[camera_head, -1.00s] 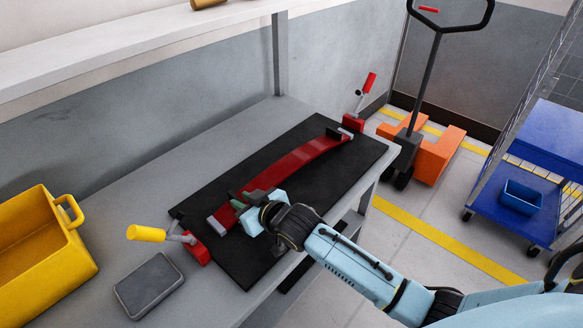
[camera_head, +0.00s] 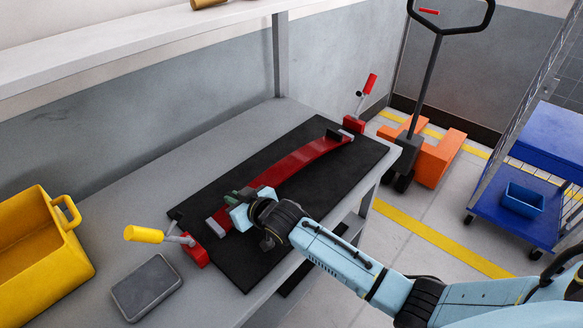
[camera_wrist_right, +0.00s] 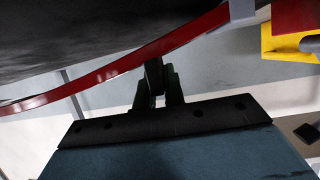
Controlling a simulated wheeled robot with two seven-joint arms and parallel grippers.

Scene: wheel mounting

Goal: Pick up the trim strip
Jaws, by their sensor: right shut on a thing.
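The trim strip (camera_head: 301,159) is a long, glossy red, slightly curved bar with grey end pieces. It lies lengthwise along the black mat (camera_head: 330,175) on the bench. My right gripper (camera_head: 243,198) is at its near-left part and shut on it. The fingers are partly hidden by the gripper body in the head view. In the right wrist view, the dark fingers of the gripper (camera_wrist_right: 156,80) meet the edge of the red strip (camera_wrist_right: 100,74). I cannot tell whether the strip is raised off its supports. My left gripper is not in view.
A red clamp with a yellow handle (camera_head: 146,234) stands at the mat's near-left end, and a red-handled clamp (camera_head: 366,98) at the far end. A yellow bin (camera_head: 45,262) and a grey block (camera_head: 147,287) sit at left. An orange pallet jack (camera_head: 439,157) and a blue cart (camera_head: 503,214) stand right.

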